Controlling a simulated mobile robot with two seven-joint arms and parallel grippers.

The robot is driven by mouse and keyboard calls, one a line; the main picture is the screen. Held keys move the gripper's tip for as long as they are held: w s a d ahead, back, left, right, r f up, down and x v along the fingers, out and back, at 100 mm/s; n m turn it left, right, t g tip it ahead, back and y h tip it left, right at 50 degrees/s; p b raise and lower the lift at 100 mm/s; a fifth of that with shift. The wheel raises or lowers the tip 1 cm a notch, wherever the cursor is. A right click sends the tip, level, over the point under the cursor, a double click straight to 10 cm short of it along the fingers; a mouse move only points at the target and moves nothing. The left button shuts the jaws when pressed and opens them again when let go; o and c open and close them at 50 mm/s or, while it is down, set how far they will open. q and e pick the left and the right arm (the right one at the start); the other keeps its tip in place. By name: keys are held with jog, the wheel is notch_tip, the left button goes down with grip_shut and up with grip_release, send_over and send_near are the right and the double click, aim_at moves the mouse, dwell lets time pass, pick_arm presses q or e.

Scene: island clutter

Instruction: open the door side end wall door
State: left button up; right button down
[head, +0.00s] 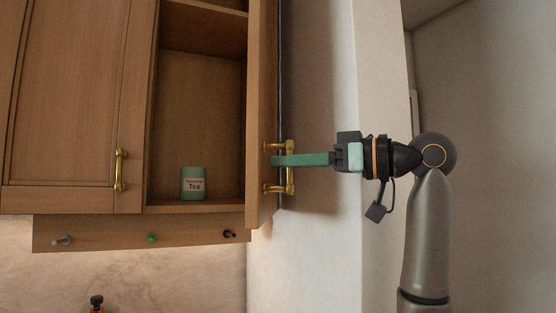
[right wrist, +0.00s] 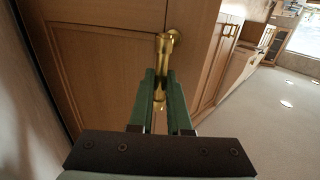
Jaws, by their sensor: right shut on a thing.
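The wooden cabinet door (head: 262,110) at the right end of the wall cabinet stands swung open, seen nearly edge-on in the head view. Its brass handle (head: 290,170) is on the side facing the wall. My right gripper (head: 278,160) comes from the right with green fingers, shut on the brass handle. In the right wrist view the fingers (right wrist: 160,95) lie on both sides of the brass handle (right wrist: 160,75), with the door's wooden panel (right wrist: 110,65) behind. My left gripper is in neither view.
A green tea tin (head: 193,184) stands in the open cabinet compartment. A closed door (head: 70,100) with a brass handle (head: 119,170) is to the left. A peg rail (head: 105,236) runs below. A pale wall (head: 325,230) stands close to the right of the open door.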

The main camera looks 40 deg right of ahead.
jog(key=shift+s+d, duration=0.5)
jog(key=shift+d, duration=0.1)
jog(key=c, duration=0.9)
grip_release()
jog(key=v, duration=1.2)
jog(key=shift+s+d+b, duration=0.1)
jog(key=shift+s+b, duration=0.15)
jog(key=shift+b, duration=0.1)
